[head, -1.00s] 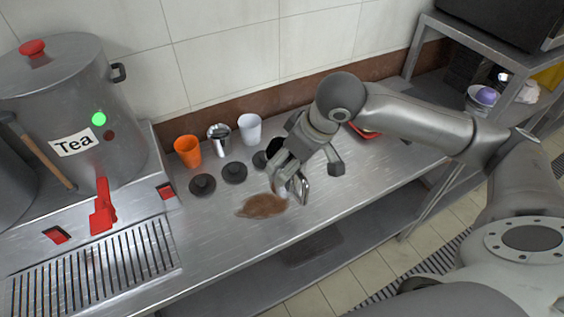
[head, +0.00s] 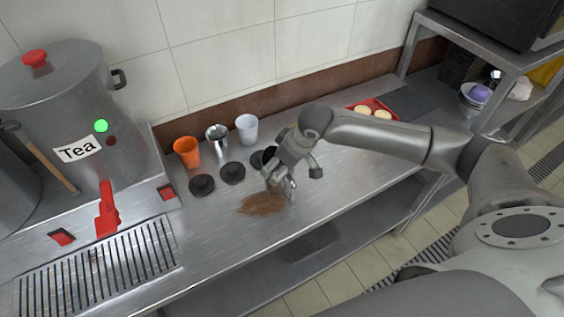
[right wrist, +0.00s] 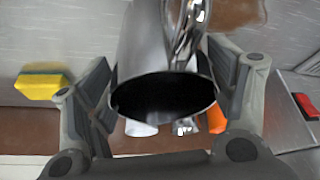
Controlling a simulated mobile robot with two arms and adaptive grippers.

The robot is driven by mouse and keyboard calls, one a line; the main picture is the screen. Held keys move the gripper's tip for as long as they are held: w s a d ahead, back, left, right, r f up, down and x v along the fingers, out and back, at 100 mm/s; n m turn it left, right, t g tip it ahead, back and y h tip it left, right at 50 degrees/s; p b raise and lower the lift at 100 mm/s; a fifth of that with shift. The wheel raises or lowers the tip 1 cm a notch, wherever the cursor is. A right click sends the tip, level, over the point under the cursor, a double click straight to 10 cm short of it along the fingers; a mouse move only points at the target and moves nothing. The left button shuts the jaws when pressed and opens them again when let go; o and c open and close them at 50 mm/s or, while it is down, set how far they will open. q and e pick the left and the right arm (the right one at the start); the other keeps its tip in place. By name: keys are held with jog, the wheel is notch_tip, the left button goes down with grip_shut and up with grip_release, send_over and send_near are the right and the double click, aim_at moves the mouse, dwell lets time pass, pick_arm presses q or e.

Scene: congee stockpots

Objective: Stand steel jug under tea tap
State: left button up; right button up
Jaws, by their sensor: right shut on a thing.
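My right gripper (head: 281,183) is over the counter beside a brown spill. It is shut on the steel jug (right wrist: 142,48), which fills the middle of the right wrist view between the two fingers, with its dark open mouth toward the camera and its handle at the top. In the head view the jug is mostly hidden by the gripper. The tea urn (head: 62,108), labelled Tea, stands at the left. Its red tea tap (head: 107,212) hangs at the front above the slotted drip grate (head: 98,268). My left gripper is not in view.
An orange cup (head: 187,152), a steel cup (head: 217,140) and a white cup (head: 246,129) stand along the wall behind black lids (head: 232,173). The brown spill (head: 261,204) lies near the front edge. A red tray (head: 372,108) is farther right. Counter between spill and grate is clear.

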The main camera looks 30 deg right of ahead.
jog(key=o, duration=1)
jog(key=shift+f, duration=0.1)
jog(key=o, duration=0.4)
jog(key=shift+o, duration=0.2)
